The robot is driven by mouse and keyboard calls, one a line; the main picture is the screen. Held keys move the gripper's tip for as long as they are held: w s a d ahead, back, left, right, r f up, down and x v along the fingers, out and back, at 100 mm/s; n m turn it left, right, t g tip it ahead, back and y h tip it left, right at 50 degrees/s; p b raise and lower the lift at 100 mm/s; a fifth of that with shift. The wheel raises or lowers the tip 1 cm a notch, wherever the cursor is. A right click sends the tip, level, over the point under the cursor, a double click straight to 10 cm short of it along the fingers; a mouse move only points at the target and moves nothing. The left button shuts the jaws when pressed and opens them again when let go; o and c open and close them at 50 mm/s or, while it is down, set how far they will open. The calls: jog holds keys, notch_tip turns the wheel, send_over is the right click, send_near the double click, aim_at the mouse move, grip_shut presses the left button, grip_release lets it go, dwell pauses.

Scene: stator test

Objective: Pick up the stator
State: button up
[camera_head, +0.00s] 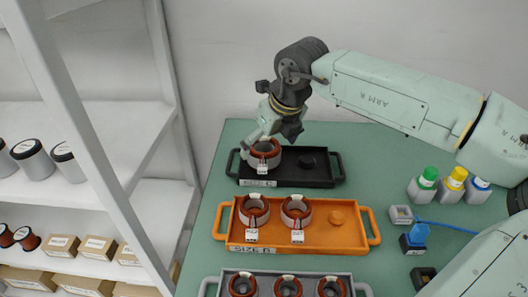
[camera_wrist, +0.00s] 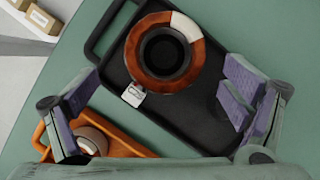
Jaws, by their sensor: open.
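A stator (camera_head: 264,153), a ring with red-brown windings and a white tag, sits at the left end of the black tray (camera_head: 318,179). In the wrist view the stator (camera_wrist: 139,48) shows its dark bore, a pale patch on its rim and its tag. My gripper (camera_head: 268,135) is over the black tray, just above this stator. In the wrist view my gripper (camera_wrist: 150,105) has its purple-padded fingers wide apart, with nothing between the pads. The stator lies beyond the fingertips, toward the top of that view. Whether a finger touches it cannot be told.
An orange tray (camera_head: 277,243) holds two stators, and a grey tray (camera_head: 362,290) in front holds several. Bottles with green, yellow and blue caps (camera_head: 451,185) and small parts stand at right. A white shelf (camera_head: 110,145) is at left. Green table is clear between trays and bottles.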

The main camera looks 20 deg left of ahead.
jog(key=p+x, duration=0.1)
jog(key=x, duration=0.4)
jog(key=shift+w+p, duration=0.35)
jog(key=shift+w, duration=0.05)
jog(key=shift+c, duration=0.4)
jog(key=shift+a+r, duration=0.1)
jog(key=shift+r, duration=0.05)
jog(key=c, duration=2)
